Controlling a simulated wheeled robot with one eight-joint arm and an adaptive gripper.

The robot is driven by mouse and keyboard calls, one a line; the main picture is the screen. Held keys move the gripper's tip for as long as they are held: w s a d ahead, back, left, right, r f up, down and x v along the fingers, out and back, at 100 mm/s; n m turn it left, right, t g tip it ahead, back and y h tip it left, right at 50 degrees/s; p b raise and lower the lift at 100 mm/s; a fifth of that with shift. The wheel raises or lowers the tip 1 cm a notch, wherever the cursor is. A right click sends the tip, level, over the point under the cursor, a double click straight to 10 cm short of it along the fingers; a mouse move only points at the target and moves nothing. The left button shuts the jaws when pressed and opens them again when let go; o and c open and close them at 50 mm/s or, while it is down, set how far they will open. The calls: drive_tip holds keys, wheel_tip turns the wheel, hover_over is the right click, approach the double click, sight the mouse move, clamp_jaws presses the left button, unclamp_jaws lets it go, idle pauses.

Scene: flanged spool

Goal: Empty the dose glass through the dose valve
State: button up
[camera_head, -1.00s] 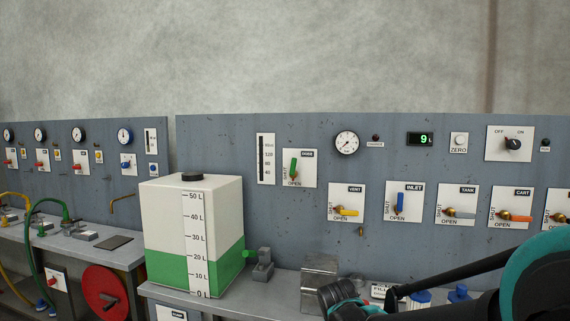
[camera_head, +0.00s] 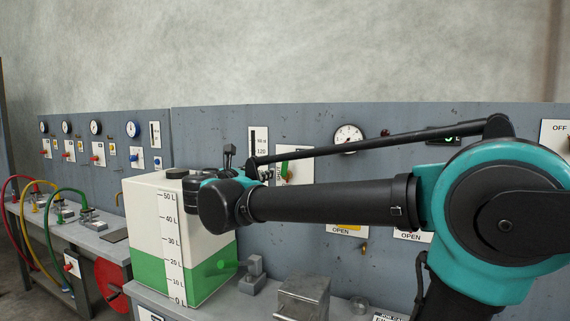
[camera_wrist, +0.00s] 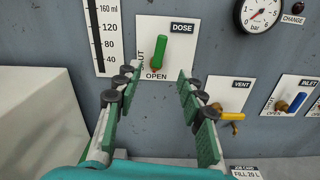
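The dose valve's green handle (camera_wrist: 159,48) is on a white plate marked DOSE, SHUT and OPEN. It stands nearly upright, its top leaning slightly right, not pointing at the OPEN mark below. In the head view the handle (camera_head: 285,168) is partly behind my arm. The dose glass (camera_wrist: 107,36), a scaled strip marked in ml, is left of the valve; its head-view top (camera_head: 258,140) shows, its lower part is hidden by my arm. I cannot tell its level. My gripper (camera_wrist: 160,76) is open and empty, its fingers apart below and in front of the handle, not visibly touching it.
The yellow vent handle (camera_wrist: 230,116) and blue inlet handle (camera_wrist: 297,102) are to the right of the gripper. A white tank (camera_head: 150,215) with green liquid stands below left. A metal block (camera_head: 302,297) sits on the bench. A pressure gauge (camera_wrist: 259,12) is above right.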

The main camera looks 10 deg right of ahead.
drive_tip(key=x, duration=1.7)
drive_tip(key=shift+d, duration=0.1)
drive_tip(key=shift+c, duration=0.4)
clamp_jaws()
